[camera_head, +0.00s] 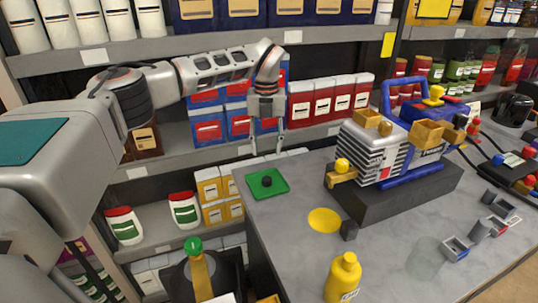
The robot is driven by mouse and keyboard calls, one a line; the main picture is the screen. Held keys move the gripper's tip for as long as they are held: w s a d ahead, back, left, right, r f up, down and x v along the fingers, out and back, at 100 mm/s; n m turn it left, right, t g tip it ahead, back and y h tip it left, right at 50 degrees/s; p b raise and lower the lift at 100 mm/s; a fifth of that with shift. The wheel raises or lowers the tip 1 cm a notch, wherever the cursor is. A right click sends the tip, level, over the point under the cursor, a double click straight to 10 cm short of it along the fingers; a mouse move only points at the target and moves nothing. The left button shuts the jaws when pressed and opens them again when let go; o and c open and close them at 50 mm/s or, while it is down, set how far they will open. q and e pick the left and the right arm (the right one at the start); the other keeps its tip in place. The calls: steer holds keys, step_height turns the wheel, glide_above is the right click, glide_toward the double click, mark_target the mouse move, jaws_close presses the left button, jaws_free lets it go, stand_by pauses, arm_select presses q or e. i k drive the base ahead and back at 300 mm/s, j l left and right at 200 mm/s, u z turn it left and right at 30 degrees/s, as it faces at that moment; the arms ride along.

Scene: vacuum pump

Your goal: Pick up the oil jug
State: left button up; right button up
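The yellow jug (341,283) with a small label stands upright on the grey table's front part, at the bottom of the head view; its lower end is cut off by the frame. I take it to be the oil jug. My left gripper (267,150) points down above the back left of the table, over the green tray, far behind and left of the jug. Its two fingers are apart with nothing between them. My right gripper is not in view.
The vacuum pump (375,152) stands on a dark block at the table's back. A green tray (281,188) with a black knob, a yellow disc (324,220) and small grey parts (458,247) lie on the table (288,258). Stocked shelves (185,147) stand behind.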

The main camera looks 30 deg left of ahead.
mark_target(345, 271)
steer(key=k+l, duration=0.5)
steer(key=k, duration=0.15)
steer(key=k+l, duration=0.5)
steer(key=k, duration=0.2)
